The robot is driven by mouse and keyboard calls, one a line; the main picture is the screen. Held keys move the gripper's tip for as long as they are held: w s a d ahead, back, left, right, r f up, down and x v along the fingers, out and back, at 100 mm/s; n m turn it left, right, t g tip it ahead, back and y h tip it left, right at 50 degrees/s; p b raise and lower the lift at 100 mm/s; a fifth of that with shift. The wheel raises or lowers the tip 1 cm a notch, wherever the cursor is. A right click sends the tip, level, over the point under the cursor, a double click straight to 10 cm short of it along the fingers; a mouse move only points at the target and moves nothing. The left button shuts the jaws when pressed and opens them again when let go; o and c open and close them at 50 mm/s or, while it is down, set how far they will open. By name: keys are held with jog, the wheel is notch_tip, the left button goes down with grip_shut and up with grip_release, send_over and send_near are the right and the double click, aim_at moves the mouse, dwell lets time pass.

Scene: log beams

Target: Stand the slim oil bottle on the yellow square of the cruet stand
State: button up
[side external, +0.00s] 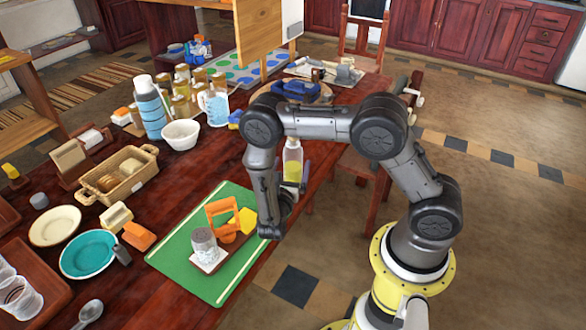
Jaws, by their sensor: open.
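A slim clear bottle with yellow liquid in its lower part (292,165) shows upright just right of my forearm; its lower end is partly hidden by my arm. The cruet stand has an orange handle (221,212), a pale base (208,265) and a yellow square (246,220). A grey-white cylindrical container (204,244) stands on its near left part. My gripper (277,222) points down, open, right of the stand and below the bottle in the picture. Its fingertips are hard to make out, and I cannot tell whether it touches the bottle.
The stand is on a green mat (178,256) with bare room around it. Left are an orange block (138,236), a teal plate (89,254) and a wicker basket (128,188). Behind are a white bowl (181,134), a blue-striped flask (150,110) and several jars.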

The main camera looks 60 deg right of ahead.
jog(key=x, duration=0.4)
jog(key=shift+s+f, duration=0.15)
jog(key=shift+f, duration=0.2)
jog(key=shift+w+d, duration=0.25)
jog(key=shift+d, duration=0.4)
grip_shut()
jog(key=shift+r, duration=0.15)
